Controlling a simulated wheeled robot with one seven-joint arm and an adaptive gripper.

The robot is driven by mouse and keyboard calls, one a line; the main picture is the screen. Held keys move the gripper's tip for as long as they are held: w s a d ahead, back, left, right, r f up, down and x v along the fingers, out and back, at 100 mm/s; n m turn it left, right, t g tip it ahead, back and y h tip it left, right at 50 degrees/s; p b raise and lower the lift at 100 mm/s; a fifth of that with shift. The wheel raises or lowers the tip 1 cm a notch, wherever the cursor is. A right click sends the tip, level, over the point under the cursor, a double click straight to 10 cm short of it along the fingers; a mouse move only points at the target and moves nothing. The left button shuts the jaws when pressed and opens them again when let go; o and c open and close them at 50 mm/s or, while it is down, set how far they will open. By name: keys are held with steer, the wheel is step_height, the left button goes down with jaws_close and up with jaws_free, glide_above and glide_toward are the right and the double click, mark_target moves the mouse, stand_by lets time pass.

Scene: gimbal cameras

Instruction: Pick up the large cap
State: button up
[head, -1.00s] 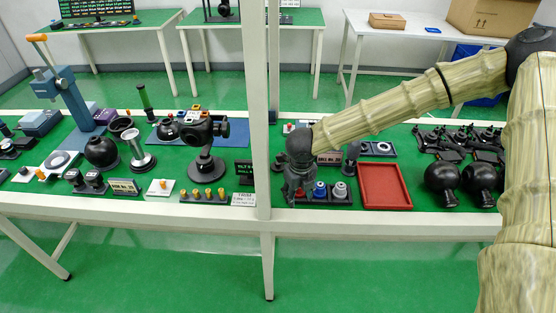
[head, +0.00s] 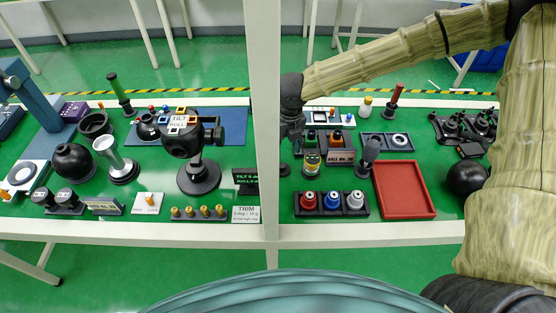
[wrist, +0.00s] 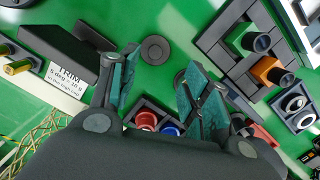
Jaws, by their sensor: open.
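My gripper (head: 293,138) hangs above the bench, just right of the white post in the head view. In the wrist view the two teal fingers of my gripper (wrist: 162,62) are apart with nothing between them. A black holder (head: 331,216) carries a red cap (head: 308,201), a blue cap (head: 332,201) and a pale grey cap (head: 355,200). I cannot tell which is the large cap. The red cap (wrist: 145,120) and blue cap (wrist: 170,128) show partly behind my gripper in the wrist view. A flat dark disc (wrist: 155,48) lies beyond the fingertips.
A red tray (head: 404,190) lies right of the cap holder. A grey-headed peg (head: 370,152) and a yellow-banded cylinder (head: 312,163) stand behind it. The white post (head: 263,120) rises close left of my gripper. A black gimbal camera (head: 190,145) stands left of the post.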

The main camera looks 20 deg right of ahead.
mark_target(282, 165)
step_height(282, 165, down, 5)
steer(key=shift+w+r+p, duration=0.1)
steer(key=shift+w+p, duration=0.05)
steer(key=shift+p, duration=0.3)
steer(key=shift+s+r, duration=0.1)
steer(key=shift+s, duration=0.25)
steer(key=shift+a+f+p, duration=0.1)
steer(key=shift+f+p, duration=0.2)
steer(key=shift+p, duration=0.05)
steer(key=shift+w+a+f+p, duration=0.1)
steer(key=shift+w+f+p, duration=0.1)
steer(key=shift+f, duration=0.25)
steer(key=shift+w+a+f+p, duration=0.1)
steer(key=shift+w+f+p, duration=0.1)
steer(key=shift+f, duration=0.2)
steer(key=shift+f+p, duration=0.35)
steer(key=shift+f, duration=0.6)
steer(key=shift+w+f, duration=0.1)
steer(key=shift+f, duration=0.35)
steer(key=c, duration=0.8)
